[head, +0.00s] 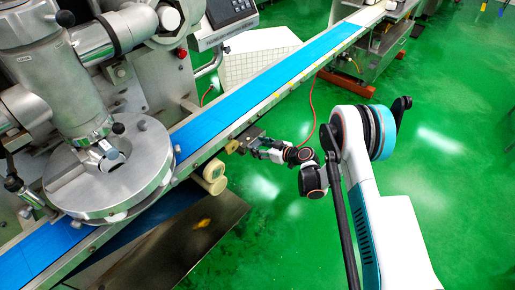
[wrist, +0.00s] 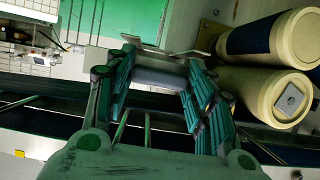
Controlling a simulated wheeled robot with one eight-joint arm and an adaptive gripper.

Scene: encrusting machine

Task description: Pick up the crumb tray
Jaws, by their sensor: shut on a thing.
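My gripper (head: 262,146) is at the near side of the blue conveyor, low beside its rail. In the wrist view, its two green-and-black fingers (wrist: 162,64) are shut on a small grey metal piece (wrist: 158,78), which looks like the crumb tray. In the head view, this grey piece (head: 250,132) shows just beyond the fingertips, close to the conveyor's side. Its far part is hidden, and I cannot tell whether it still touches the conveyor frame.
The blue conveyor (head: 270,78) runs diagonally past the steel encrusting machine (head: 110,180). Cream rollers (head: 214,177) sit beside my gripper, close to the fingers in the wrist view (wrist: 270,40). A metal sheet (head: 165,250) lies below.

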